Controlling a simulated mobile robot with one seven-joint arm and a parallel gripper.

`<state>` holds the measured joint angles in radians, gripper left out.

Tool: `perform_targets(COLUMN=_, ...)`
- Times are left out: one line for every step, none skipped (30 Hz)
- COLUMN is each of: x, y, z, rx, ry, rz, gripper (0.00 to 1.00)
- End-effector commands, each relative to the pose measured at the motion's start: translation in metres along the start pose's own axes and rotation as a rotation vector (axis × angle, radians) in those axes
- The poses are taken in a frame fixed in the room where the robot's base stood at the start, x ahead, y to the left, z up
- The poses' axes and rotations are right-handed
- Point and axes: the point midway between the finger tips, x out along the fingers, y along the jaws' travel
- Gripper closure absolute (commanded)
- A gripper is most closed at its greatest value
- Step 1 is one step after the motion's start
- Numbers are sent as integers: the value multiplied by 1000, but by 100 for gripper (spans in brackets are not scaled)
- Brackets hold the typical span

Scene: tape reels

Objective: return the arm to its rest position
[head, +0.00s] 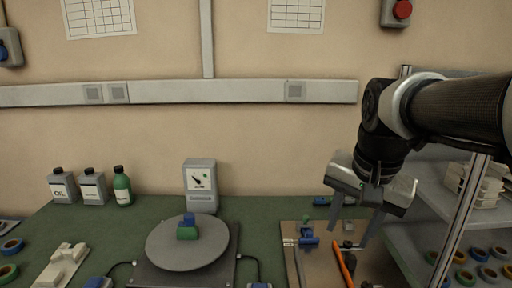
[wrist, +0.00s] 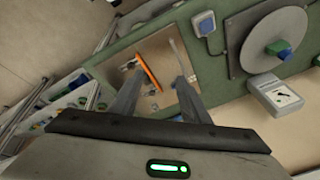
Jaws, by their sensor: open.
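My gripper (head: 350,218) hangs at the right of the head view, above a brown board (head: 292,262) on the green bench. Its two fingers are apart with nothing between them. In the wrist view my gripper (wrist: 157,95) also shows two spread fingers, with the board below them. My arm comes in from the right edge of the head view, in front of part of the shelf.
A grey disc (head: 188,252) bears blue and green pieces left of the board. An orange tool (head: 343,262) lies on the board. A shelf rack (head: 440,190) with tape reels stands at the right. Bottles (head: 122,186) and a meter (head: 200,183) stand along the wall.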

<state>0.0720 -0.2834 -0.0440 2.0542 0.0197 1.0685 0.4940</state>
Motion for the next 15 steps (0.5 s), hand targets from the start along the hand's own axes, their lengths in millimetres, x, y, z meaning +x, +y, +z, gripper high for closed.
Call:
perform_targets(x=-4, y=4, z=19, rx=-82, ry=25, rz=-17, gripper=58)
perform_targets(x=-5, y=6, z=29, rx=-130, ry=38, rz=-25, gripper=58)
perform_targets(x=-6, y=9, z=40, rx=-191, ry=54, rz=-33, gripper=58)
perform_targets(x=-6, y=11, z=48, rx=-232, ry=65, rz=-38, gripper=58)
perform_targets(x=-6, y=14, z=55, rx=-270, ry=77, rz=-42, gripper=58)
perform_targets(x=-5, y=17, z=64, rx=-319, ry=90, rz=-47, gripper=58)
perform_targets(x=-4, y=19, z=71, rx=-354, ry=101, rz=-50, gripper=58)
perform_targets(x=-3, y=21, z=77, rx=-389, ry=111, rz=-53, gripper=58)
perform_targets(x=-2, y=24, z=85, rx=-433, ry=124, rz=-56, gripper=58)
perform_targets(x=0, y=26, z=91, rx=-466, ry=134, rz=-58, gripper=58)
perform_targets(x=1, y=28, z=96, rx=-497, ry=146, rz=-60, gripper=58)
perform_targets(x=3, y=31, z=104, rx=-538, ry=158, rz=-62, gripper=58)
perform_targets(x=5, y=33, z=109, rx=-568, ry=168, rz=-63, gripper=58)
perform_targets(x=7, y=35, z=114, rx=-598, ry=178, rz=-63, gripper=58)
perform_targets(x=5, y=36, z=118, rx=-630, ry=189, rz=-64, gripper=58)
